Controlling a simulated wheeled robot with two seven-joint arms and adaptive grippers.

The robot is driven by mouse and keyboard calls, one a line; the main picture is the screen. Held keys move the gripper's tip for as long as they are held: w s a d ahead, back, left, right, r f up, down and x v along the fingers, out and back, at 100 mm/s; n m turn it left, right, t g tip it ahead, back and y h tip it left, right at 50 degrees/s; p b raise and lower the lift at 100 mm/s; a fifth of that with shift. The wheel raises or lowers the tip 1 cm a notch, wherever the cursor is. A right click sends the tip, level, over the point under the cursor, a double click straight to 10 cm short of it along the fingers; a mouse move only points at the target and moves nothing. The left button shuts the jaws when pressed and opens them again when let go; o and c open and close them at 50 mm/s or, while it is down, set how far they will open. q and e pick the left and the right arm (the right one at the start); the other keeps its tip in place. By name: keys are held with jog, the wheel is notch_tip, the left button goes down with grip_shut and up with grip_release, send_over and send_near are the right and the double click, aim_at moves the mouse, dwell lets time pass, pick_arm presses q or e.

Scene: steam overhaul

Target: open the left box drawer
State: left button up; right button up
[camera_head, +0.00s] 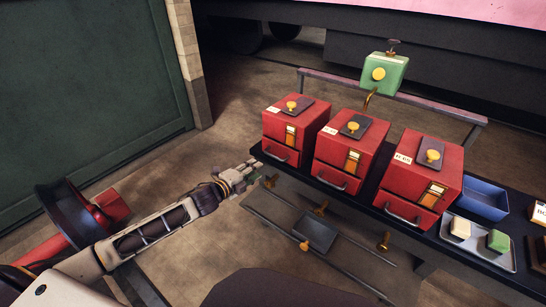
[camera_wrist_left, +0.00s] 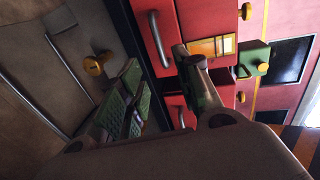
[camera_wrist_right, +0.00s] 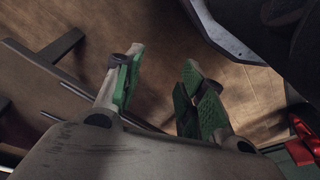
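Three red boxes stand in a row on a dark bench; the left box (camera_head: 287,131) is at its left end. Its drawer (camera_head: 280,151) has a bar handle low on the front and looks shut. My left gripper (camera_head: 252,178) is just in front of and below that drawer, empty. In the left wrist view the left gripper (camera_wrist_left: 165,95) is open, with red drawer fronts beyond its fingers. A metal handle (camera_wrist_left: 156,38) shows clear of the fingers; I cannot tell which box it belongs to. My right gripper (camera_wrist_right: 160,88) is open and empty above brown floor.
The middle box (camera_head: 349,152) and right box (camera_head: 420,178) stand alongside. A lower rack with rails and brass knobs (camera_head: 320,209) lies under the bench edge. A tray (camera_head: 477,248) with blocks and a blue bin (camera_head: 485,199) are at right. Floor left of the bench is open.

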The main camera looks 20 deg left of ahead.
pick_arm(q)
jog(key=shift+w, duration=0.15)
jog(key=b, duration=0.1)
send_near(275, 157)
jog(key=shift+w+f, duration=0.5)
jog(key=shift+w, duration=0.85)
jog(key=shift+b+x, duration=0.4)
jog(key=shift+x, duration=1.4)
jog(key=shift+d+x, duration=0.2)
jog(key=shift+x, duration=1.05)
jog(key=shift+b+x, duration=0.45)
jog(key=shift+x, duration=0.3)
pick_arm(e)
jog(key=shift+w+a+r+t, duration=0.15)
jog(key=shift+r, duration=0.45)
jog(key=shift+w+a+r+t, duration=0.1)
jog(key=shift+w+r, duration=0.1)
jog(key=shift+r, duration=0.45)
jog(key=shift+w+a+r+t, duration=0.15)
jog(key=shift+r, duration=0.45)
jog(key=shift+r, duration=0.1)
